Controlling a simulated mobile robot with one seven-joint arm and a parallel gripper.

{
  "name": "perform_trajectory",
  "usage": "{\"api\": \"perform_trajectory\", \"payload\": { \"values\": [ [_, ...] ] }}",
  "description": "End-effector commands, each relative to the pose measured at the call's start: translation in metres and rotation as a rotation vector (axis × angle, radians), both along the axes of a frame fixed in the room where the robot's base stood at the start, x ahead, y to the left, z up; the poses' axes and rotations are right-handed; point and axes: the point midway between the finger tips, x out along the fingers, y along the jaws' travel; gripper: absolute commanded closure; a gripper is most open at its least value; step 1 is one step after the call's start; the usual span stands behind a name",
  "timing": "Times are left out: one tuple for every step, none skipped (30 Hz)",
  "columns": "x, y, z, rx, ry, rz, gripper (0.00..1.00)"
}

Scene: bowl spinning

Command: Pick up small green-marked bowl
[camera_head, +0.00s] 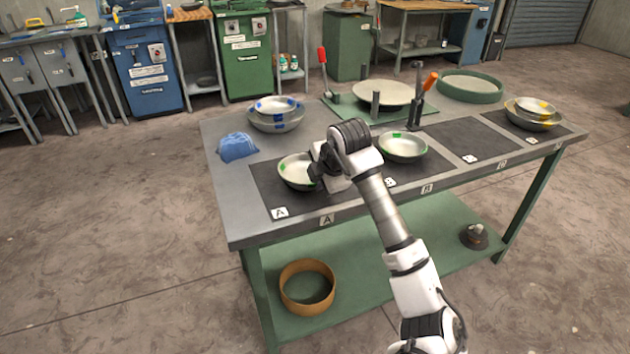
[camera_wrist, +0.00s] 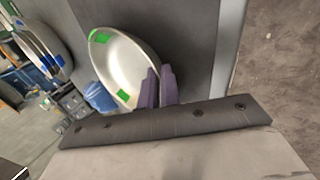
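A pale metal bowl with green marks (camera_head: 293,172) is at the left dark mat, by the label A; its right side is hidden by my gripper. In the wrist view this bowl (camera_wrist: 118,62) shows its inside and two green marks. My gripper (camera_wrist: 158,75) has its two purple fingers close together at the bowl's rim, one on the inside and one on the outside, with the wall between them. The head view hides the fingertips. A second green-marked bowl (camera_head: 403,147) sits on the mat to the right and looks slightly larger.
Stacked blue-marked bowls (camera_head: 275,118) and a blue cloth (camera_head: 237,147) lie at the table's left. Stacked yellow-marked bowls (camera_head: 533,116) stand at the right. The mat between (camera_head: 470,138) is empty.

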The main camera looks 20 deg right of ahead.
Motion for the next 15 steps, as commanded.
{"api": "perform_trajectory", "payload": {
  "values": [
    [0.0, 0.0, 0.003, -0.001, 0.001, -0.001, 1.0],
    [0.0, 0.0, 0.005, -0.001, 0.0, -0.001, 1.0],
    [0.0, 0.0, 0.01, -0.001, -0.001, 0.0, 1.0],
    [0.0, 0.0, 0.014, -0.002, -0.001, 0.0, 1.0],
    [0.0, 0.0, 0.018, -0.002, -0.002, 0.0, 1.0],
    [0.0, 0.0, 0.025, -0.003, -0.002, -0.001, 1.0],
    [0.0, 0.0, 0.03, -0.003, -0.002, -0.001, 1.0],
    [0.001, -0.001, 0.037, -0.003, -0.002, -0.001, 1.0],
    [0.001, -0.001, 0.047, -0.005, -0.003, 0.0, 1.0],
    [0.001, 0.0, 0.055, -0.005, -0.005, 0.001, 1.0],
    [0.001, 0.0, 0.064, -0.005, -0.005, 0.001, 1.0],
    [0.001, -0.001, 0.077, -0.006, -0.005, -0.001, 1.0],
    [0.001, 0.0, 0.086, -0.005, -0.004, 0.0, 1.0],
    [0.001, 0.0, 0.096, -0.006, -0.005, -0.001, 1.0],
    [0.001, 0.0, 0.108, -0.006, -0.005, 0.001, 1.0]
  ]
}}
